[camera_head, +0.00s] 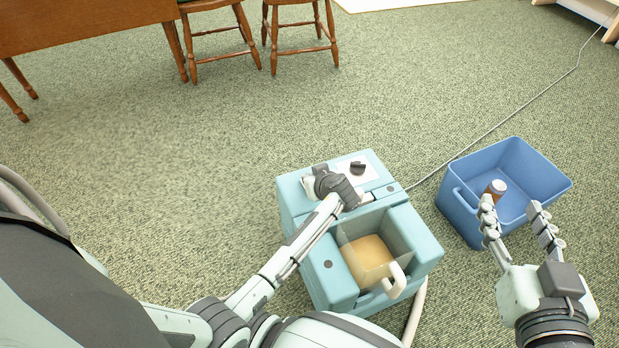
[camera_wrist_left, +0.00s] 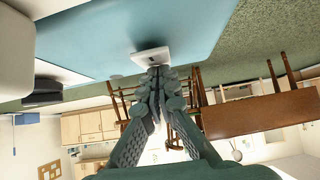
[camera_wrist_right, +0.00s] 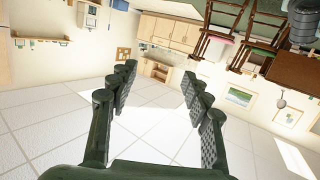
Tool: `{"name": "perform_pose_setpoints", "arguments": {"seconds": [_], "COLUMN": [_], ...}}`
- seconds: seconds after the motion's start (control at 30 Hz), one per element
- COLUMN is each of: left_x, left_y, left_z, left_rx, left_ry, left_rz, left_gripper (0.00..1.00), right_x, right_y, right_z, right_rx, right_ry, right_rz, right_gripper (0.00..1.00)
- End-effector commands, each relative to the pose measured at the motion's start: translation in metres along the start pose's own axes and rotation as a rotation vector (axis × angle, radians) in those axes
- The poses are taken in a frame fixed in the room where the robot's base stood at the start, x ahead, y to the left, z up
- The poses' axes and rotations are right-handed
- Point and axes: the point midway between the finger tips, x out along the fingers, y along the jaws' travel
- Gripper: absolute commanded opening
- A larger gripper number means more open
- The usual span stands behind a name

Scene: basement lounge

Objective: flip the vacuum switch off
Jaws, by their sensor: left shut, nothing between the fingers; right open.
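The vacuum (camera_head: 295,195) is a boxy teal machine on the carpet, with an open-topped tank (camera_head: 370,252) of tan liquid in front. A white panel with a black knob (camera_head: 358,167) is on its top. In the left wrist view, a small white switch plate (camera_wrist_left: 151,57) with a dark slot sits on the teal surface. My left gripper (camera_head: 368,198) is shut and empty over the vacuum's top. Its fingertips (camera_wrist_left: 159,70) are right at the plate's edge; I cannot tell whether they touch. The switch's position is unclear. My right gripper (camera_head: 514,205) is open and empty, above the blue bin.
The blue bin (camera_head: 460,204) stands right of the vacuum with a can (camera_head: 495,188) inside. A grey cord (camera_head: 490,130) runs from the vacuum to the back right. A hose (camera_head: 414,310) lies at the front. A wooden table (camera_head: 85,25) and chairs stand back left; carpet between is clear.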

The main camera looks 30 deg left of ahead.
Motion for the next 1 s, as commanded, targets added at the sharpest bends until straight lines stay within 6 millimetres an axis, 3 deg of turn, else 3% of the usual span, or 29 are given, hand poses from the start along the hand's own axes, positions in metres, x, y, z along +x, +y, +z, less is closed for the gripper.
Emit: {"name": "perform_pose_setpoints", "arguments": {"seconds": [0.57, 0.77, 1.0], "left_x": [0.008, 0.008, 0.006], "left_y": [0.000, 0.000, -0.002], "left_z": [-0.011, -0.012, -0.028], "left_rx": [0.000, 0.000, 0.001], "left_ry": [0.000, 0.001, 0.001], "left_rz": [0.000, 0.000, 0.001], "left_gripper": [0.00, 0.00, 0.00], "right_x": [0.000, 0.000, -0.006], "right_y": [0.000, -0.003, 0.018], "right_z": [0.001, -0.008, 0.034], "right_rx": [0.000, 0.004, -0.020], "right_ry": [0.002, 0.034, -0.178], "right_rz": [0.000, -0.007, 0.037], "right_gripper": [0.49, 0.49, 0.49]}}
